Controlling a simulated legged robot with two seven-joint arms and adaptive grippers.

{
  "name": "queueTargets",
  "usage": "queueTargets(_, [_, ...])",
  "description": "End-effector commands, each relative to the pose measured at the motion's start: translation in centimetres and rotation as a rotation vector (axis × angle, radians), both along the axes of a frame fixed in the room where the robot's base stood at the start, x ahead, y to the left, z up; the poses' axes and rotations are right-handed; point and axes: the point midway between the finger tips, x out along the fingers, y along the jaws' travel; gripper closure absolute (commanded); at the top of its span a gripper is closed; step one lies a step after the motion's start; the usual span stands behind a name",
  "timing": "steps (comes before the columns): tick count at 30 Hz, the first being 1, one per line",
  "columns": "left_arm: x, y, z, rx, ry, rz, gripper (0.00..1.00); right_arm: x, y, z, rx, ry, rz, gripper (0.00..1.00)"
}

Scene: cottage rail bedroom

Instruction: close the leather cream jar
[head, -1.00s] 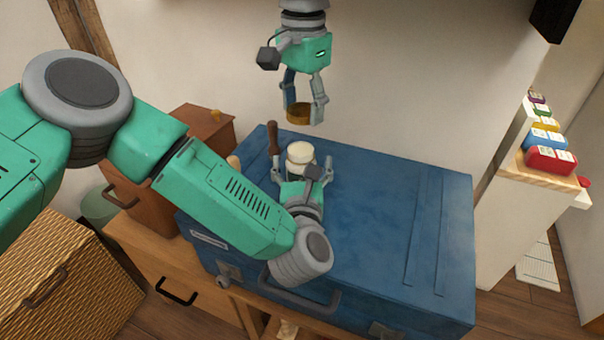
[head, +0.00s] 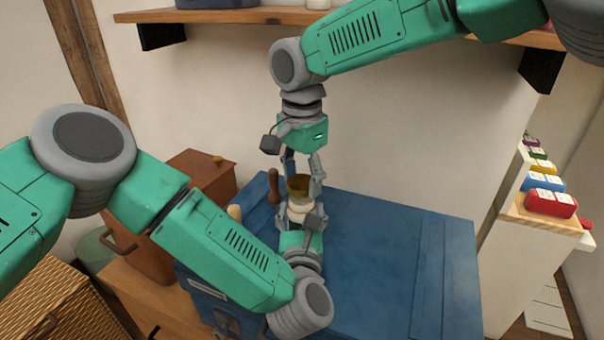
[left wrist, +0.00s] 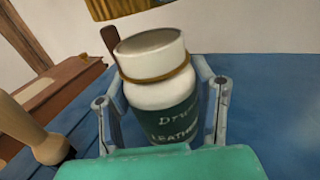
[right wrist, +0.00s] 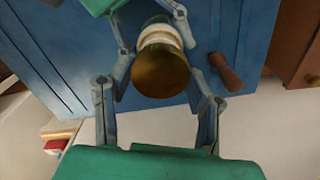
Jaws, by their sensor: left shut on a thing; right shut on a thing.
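The leather cream jar (left wrist: 165,110) is white with a dark green label and a thin tan ring near its top. It stands upright between the fingers of my left gripper (head: 301,218), which is shut on it over the blue trunk. The jar's pale top also shows in the head view (head: 298,208). The brass-coloured lid (right wrist: 160,72) is held by my right gripper (head: 301,182), which points down above the jar. The left wrist view shows the lid's lower part (left wrist: 130,8) with a gap between it and the jar's top.
The blue trunk (head: 380,250) has free room to the right. A dark wooden-handled tool (head: 273,186) stands close behind the jar on the left. A brown box (head: 200,173) is at the left. A wall shelf (head: 225,16) lies above, near my right arm.

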Motion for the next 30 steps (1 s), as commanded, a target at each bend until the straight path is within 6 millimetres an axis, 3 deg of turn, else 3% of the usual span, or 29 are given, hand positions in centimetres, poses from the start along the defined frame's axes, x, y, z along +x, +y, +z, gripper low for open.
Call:
queueTargets(16, [0.0,0.0,-0.1,0.0,0.001,0.0,1.0,0.0,0.0,-0.2,0.0,0.0,0.0,0.72])
queueTargets(30, [0.0,0.0,-0.1,0.0,0.002,0.0,1.0,0.0,0.0,-1.8,0.001,0.001,-0.001,0.72])
